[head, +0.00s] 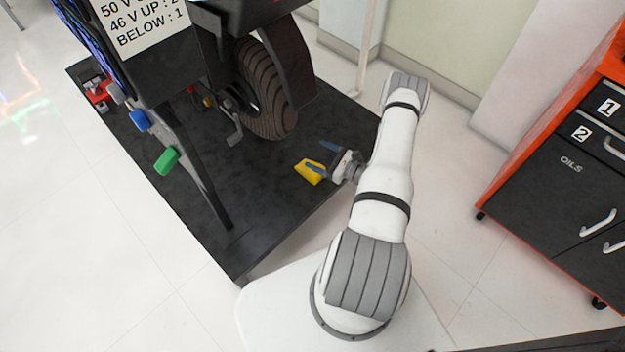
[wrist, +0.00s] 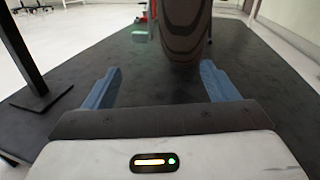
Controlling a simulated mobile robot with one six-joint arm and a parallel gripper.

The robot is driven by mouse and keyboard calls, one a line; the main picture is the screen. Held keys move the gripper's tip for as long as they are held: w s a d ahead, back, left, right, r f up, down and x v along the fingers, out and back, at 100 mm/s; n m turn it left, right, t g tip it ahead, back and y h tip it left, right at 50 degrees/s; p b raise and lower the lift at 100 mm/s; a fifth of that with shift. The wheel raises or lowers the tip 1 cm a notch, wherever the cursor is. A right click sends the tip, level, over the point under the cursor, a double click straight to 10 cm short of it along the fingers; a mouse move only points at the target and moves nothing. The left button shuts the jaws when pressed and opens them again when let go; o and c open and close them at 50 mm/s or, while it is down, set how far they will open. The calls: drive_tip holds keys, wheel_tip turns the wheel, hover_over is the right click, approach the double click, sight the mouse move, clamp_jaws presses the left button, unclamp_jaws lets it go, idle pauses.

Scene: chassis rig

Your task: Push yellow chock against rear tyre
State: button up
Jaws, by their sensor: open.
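The yellow chock (head: 309,172) lies on the black mat (head: 256,237), a short way to the lower right of the rear tyre (head: 265,92) in the head view. A gap of bare mat shows between chock and tyre. The chock does not show in the wrist view. I cannot tell whether a finger touches it.
A dark stand leg (head: 205,185) with green and blue handles stands left of the tyre. A red and black cabinet (head: 570,165) is at the right. The wall (head: 435,45) runs behind the mat. Mat right of the tyre is clear.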

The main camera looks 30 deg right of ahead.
drive_tip(key=s+f+m+h, duration=0.1)
drive_tip(key=f, duration=0.2)
drive_tip(key=s+d+f+m+t+h+b, duration=0.1)
drive_tip(key=f, duration=0.3)
drive_tip(key=s+d+f+m+t+h+b, duration=0.1)
drive_tip(key=f, duration=0.2)
drive_tip(key=shift+s+d+f+m+h, duration=0.2)
drive_tip(key=shift+f+m+h, duration=0.1)
drive_tip(key=shift+f+h, duration=0.1)
drive_tip(key=shift+w+a+f, duration=0.1)
drive_tip(key=shift+w, duration=0.1)
drive_tip(key=b+x, duration=0.1)
drive_tip(key=x, duration=0.2)
drive_tip(key=a+b+x, duration=0.1)
drive_tip(key=x, duration=0.2)
drive_tip(key=shift+f, duration=0.2)
drive_tip(key=shift+w+a+r, duration=0.1)
drive_tip(key=shift+w, duration=0.35)
drive_tip(key=shift+c, duration=0.6)
